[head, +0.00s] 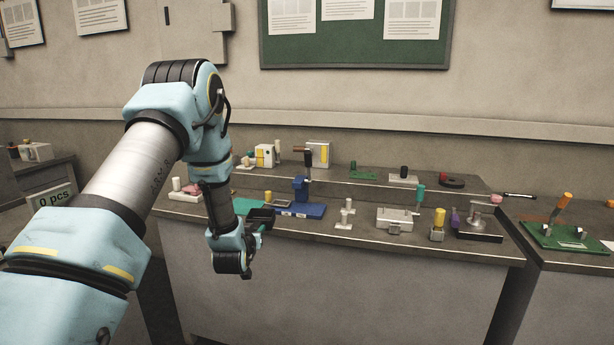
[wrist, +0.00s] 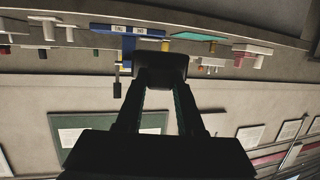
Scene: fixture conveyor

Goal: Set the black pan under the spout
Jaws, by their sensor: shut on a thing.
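My gripper (head: 254,232) is in front of the bench's front edge, left of centre in the head view. It is shut on the black pan (head: 262,214), a small dark shape at its fingertips. In the wrist view the pan (wrist: 160,66) sits between the two dark fingers; its inside is too dark to read. A blue fixture (head: 301,189) stands on a blue base with white labels, just beyond and right of the pan. It also shows in the wrist view (wrist: 128,45), upside down, with a black handle. I cannot make out which part is a spout.
The bench (head: 370,226) carries several fixtures: a teal mat (head: 243,205), a white box (head: 397,218), white pegs (head: 344,222), a yellow block (head: 438,226) and a metal press (head: 480,218). A raised shelf runs behind. Bare bench top lies between the blue base and the white pegs.

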